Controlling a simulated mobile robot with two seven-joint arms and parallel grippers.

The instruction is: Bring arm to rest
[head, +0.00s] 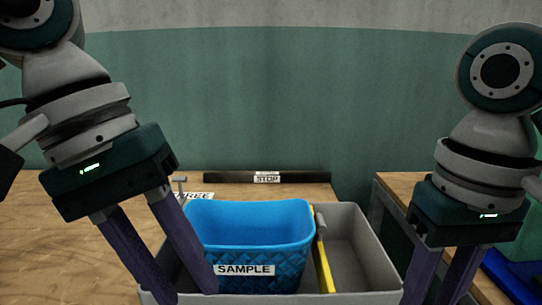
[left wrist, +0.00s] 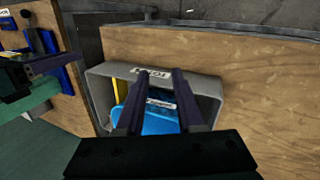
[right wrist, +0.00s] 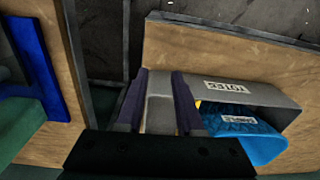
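My left gripper (head: 178,288) hangs at the left with its two purple-grey fingers apart and nothing between them. In the head view one finger overlaps the left side of the blue basket (head: 252,222). The left wrist view shows both fingers (left wrist: 153,72) apart, with the basket and grey tote beyond. My right gripper (head: 437,292) is at the right edge of the tote; its fingertips are cut off in the head view. The right wrist view shows its fingers (right wrist: 160,72) apart, with the grey tote wall seen between them. I cannot tell its exact distance from the wall.
The blue basket, labelled SAMPLE, sits in the grey tote (head: 362,255) beside a yellow-handled tool (head: 324,262). A dark bar labelled STOP (head: 220,178) lies at the back of the wooden table (head: 75,260). A blue object (head: 515,275) is at the right. The left tabletop is largely clear.

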